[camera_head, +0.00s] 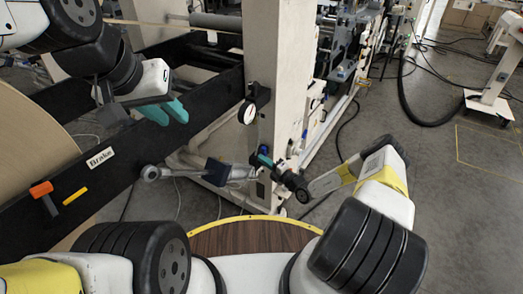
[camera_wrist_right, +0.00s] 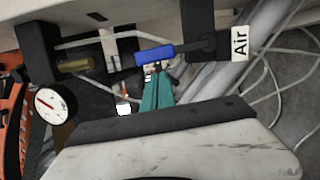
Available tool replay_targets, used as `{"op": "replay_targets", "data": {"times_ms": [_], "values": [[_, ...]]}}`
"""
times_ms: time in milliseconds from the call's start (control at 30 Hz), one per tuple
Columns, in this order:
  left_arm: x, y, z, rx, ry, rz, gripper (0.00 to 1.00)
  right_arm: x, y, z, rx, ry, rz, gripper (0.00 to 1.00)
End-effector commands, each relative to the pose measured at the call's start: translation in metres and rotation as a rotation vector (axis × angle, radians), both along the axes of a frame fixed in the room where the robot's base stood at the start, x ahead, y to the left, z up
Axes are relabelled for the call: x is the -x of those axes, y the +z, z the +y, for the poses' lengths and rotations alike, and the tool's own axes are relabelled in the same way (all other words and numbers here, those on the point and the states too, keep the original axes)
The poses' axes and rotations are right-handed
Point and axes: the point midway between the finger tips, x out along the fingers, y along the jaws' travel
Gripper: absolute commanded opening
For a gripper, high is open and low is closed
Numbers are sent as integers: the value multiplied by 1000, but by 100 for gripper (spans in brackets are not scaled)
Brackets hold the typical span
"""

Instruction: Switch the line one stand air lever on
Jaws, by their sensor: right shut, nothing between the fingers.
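In the head view my right gripper (camera_head: 263,157) is at the pale stand column, and I cannot make out the lever there. My left gripper (camera_head: 166,112) is over the black beam, its teal fingers apart and empty.
A round gauge (camera_head: 247,112) is on the column and also shows in the right wrist view (camera_wrist_right: 51,103). A black beam (camera_head: 125,150) carries a "Brake" label (camera_head: 100,157) and an orange handle (camera_head: 42,190). A kraft roll (camera_head: 25,140) is at left. Cables cross the floor.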

Motion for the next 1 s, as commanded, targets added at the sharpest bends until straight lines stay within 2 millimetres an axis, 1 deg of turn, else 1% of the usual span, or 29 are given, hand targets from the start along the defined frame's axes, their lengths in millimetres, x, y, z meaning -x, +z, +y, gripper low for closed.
{"op": "replay_targets", "data": {"times_ms": [133,500,700,1000], "values": [[0,0,0,0,0,0,27,-8,1,-5,1,2,-1,0],[0,0,0,0,0,0,27,-10,1,-7,1,2,-1,0],[0,0,0,0,0,0,27,-20,5,-15,0,-1,-1,0],[0,0,0,0,0,0,27,-24,8,-19,1,-10,-7,0]]}}
